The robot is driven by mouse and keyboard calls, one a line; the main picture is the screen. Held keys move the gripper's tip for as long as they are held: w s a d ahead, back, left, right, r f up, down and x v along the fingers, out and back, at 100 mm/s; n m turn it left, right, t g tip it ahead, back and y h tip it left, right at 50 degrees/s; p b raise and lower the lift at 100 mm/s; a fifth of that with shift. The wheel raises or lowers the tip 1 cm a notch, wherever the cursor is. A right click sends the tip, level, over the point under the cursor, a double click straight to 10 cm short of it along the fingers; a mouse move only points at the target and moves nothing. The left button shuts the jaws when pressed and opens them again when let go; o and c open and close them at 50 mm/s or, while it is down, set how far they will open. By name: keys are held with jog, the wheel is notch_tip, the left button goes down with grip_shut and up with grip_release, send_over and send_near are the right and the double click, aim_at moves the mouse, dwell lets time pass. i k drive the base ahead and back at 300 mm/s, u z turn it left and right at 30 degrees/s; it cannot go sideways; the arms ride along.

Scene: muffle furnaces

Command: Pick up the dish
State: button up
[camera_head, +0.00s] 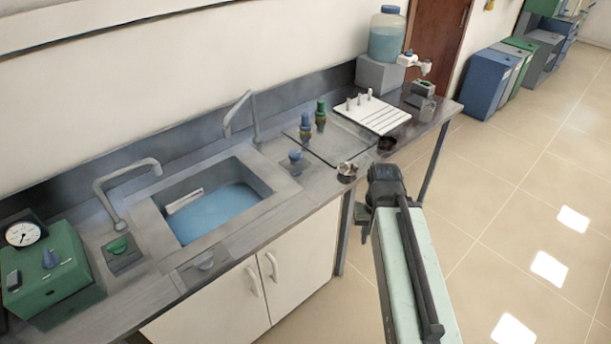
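A small round metallic dish (347,173) sits at the front edge of the counter, right of the sink. A second small round dish-like thing, dark brown (387,144), lies further along the same edge. I cannot tell which one the task names. The end of my arm with my gripper (364,212) is just off the counter's front edge, right of and nearer than the metallic dish. It appears apart from both dishes. The fingers are small and partly hidden by my arm, so their opening is unclear.
The counter (320,187) holds a sink (215,212) with blue water, taps, a green gauge box (55,278), two small bottles (312,122), a white rack (373,114) and a blue-filled jug (386,38). Cabinets (489,80) stand behind right. The floor at right is clear.

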aim_at(346, 169)
jog(key=u, duration=1)
jog(key=i, duration=1)
